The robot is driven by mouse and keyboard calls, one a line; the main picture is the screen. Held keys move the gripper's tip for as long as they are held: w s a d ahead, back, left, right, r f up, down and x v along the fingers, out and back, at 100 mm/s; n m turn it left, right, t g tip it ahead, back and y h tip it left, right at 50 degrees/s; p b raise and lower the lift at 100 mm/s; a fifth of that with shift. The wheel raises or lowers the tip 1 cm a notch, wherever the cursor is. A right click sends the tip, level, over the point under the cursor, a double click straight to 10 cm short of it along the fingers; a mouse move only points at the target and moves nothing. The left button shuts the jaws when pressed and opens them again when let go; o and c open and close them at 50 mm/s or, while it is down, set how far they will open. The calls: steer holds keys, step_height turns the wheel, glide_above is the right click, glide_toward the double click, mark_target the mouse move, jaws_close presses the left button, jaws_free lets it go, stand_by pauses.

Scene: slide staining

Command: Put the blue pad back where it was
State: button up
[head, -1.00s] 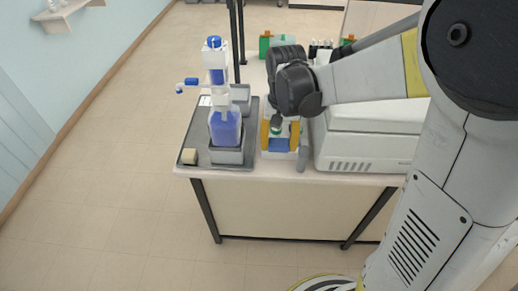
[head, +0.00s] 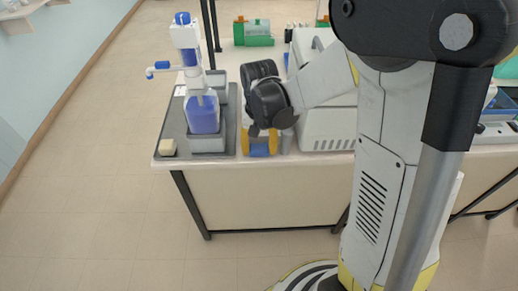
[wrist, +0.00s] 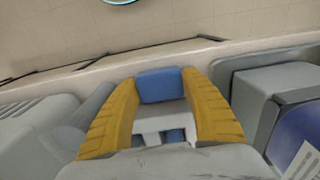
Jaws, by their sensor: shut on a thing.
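The blue pad (wrist: 159,85) is between the yellow fingertips of my gripper (wrist: 160,92) in the wrist view. The fingers touch it from both sides and are shut on it. A pale grey blocky part (wrist: 160,118) with small blue patches lies below the pad, between the fingers; I cannot tell what it is. In the head view the pad (head: 259,150) shows small between the yellow fingers (head: 259,146), close to the table's front edge. My black gripper body hides the area behind. I cannot tell whether the pad touches the table.
A dispenser bottle with blue liquid (head: 203,115) stands on a grey tray (head: 172,132) just left of my gripper. A light grey machine (head: 325,130) stands to the right. A green container (head: 253,32) stands further back.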

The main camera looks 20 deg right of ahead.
mark_target(259, 148)
steer(key=shift+f, duration=0.25)
steer(key=o, duration=0.8)
steer(key=shift+r, duration=0.1)
step_height(259, 148, up, 12)
steer(key=p, duration=0.5)
steer(key=shift+s+r+n+t, duration=0.6)
steer(key=shift+s+r+t, duration=0.65)
steer(key=shift+s, duration=0.85)
steer(key=shift+s+r+n+t, duration=0.6)
steer(key=shift+s+r+t, duration=0.7)
steer(key=shift+s, duration=0.8)
steer(key=shift+s+r+n+t, duration=0.6)
steer(key=shift+s+r+t, duration=0.65)
steer(key=shift+s, duration=0.85)
steer(key=shift+r, duration=0.15)
